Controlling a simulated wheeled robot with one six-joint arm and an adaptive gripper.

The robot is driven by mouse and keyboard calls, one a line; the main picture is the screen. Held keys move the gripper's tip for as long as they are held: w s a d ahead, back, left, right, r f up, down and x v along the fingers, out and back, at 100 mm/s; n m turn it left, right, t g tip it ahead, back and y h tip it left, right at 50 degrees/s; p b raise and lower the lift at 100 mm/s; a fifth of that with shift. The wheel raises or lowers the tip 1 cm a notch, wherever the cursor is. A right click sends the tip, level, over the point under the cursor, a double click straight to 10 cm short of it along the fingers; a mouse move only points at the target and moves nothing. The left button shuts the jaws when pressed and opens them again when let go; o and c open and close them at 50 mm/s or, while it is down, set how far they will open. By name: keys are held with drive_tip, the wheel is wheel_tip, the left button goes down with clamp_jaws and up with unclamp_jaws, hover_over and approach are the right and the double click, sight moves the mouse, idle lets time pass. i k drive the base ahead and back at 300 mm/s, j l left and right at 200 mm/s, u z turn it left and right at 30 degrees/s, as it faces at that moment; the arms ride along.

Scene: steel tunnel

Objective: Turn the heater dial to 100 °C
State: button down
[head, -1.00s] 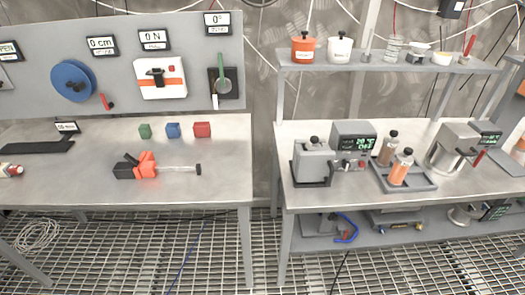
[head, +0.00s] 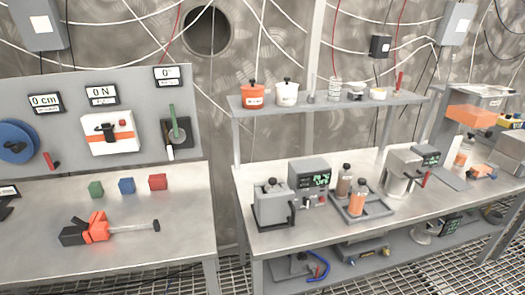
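A grey box with a green lit display (head: 318,181) stands on the right bench; it looks like the heater. Small knobs or switches (head: 313,200), one of them red, sit on its front below the display. They are too small to tell which is the dial or where it points, and the digits are not clearly readable. A grey lidded vessel (head: 272,205) with a black knob on top stands at the heater's front left. My gripper is not in view.
A tray (head: 383,210) with two bottles lies right of the heater. A grey mixer-like machine (head: 402,172) with its own display stands further right. A shelf (head: 290,108) with pots and jars is above. Bare bench (head: 305,240) lies in front. Left is another bench (head: 180,222) with coloured cubes.

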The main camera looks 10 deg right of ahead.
sight(306, 202)
drive_tip(key=i+j+z, duration=0.25)
drive_tip(key=i+j, duration=0.15)
drive_tip(key=j, duration=0.2)
drive_tip(key=i+j+z, duration=0.3)
drive_tip(key=j, duration=0.35)
drive_tip(key=i+j+z, duration=0.1)
drive_tip(key=j, duration=0.25)
drive_tip(key=i+j+z, duration=0.3)
drive_tip(key=j, duration=0.45)
drive_tip(key=l+z, duration=0.1)
drive_tip(key=z, duration=0.7)
drive_tip(key=l+z, duration=0.1)
drive_tip(key=z, duration=0.35)
